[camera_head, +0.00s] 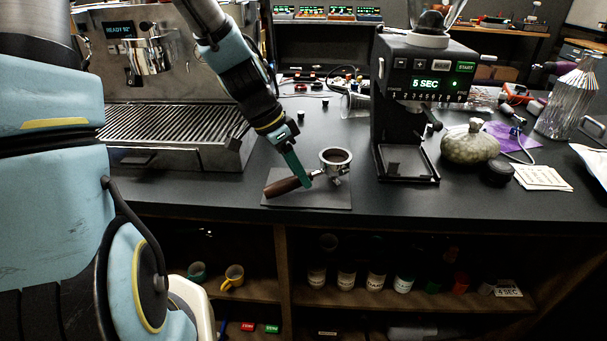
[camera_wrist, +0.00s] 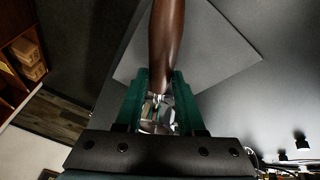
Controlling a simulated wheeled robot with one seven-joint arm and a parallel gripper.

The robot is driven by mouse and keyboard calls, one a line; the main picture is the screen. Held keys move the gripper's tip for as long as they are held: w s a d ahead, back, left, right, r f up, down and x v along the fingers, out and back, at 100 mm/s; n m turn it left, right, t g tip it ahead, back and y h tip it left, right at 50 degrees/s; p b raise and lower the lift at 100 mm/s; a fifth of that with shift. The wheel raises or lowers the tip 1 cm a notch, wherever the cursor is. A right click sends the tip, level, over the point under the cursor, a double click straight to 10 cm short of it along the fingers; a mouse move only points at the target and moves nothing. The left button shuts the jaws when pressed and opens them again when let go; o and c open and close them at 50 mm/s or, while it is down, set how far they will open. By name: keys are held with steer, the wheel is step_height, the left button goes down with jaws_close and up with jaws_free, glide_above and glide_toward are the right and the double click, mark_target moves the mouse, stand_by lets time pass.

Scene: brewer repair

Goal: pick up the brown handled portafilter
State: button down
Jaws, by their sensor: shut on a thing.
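The portafilter has a brown handle (camera_head: 283,186) and a round metal basket (camera_head: 336,158) with a dark inside. In the head view it is at or just over a grey mat (camera_head: 325,197) near the counter's front edge; I cannot tell whether it still touches the mat. My gripper (camera_head: 304,182) comes down from above and is shut on the portafilter near where the handle meets the metal. In the wrist view the brown handle (camera_wrist: 166,45) runs up between the green fingers of my gripper (camera_wrist: 158,95), with shiny metal at its base.
An espresso machine (camera_head: 170,90) stands at the left with a drip grate. A black grinder (camera_head: 415,100) reading "5 SEC" stands right of the mat. Shelves below hold mugs and jars.

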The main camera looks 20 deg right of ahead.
step_height(320, 180, up, 10)
steer(key=shift+f+b, duration=0.1)
steer(key=shift+b, duration=0.6)
steer(key=c, duration=1.1)
jaws_free()
jaws_close()
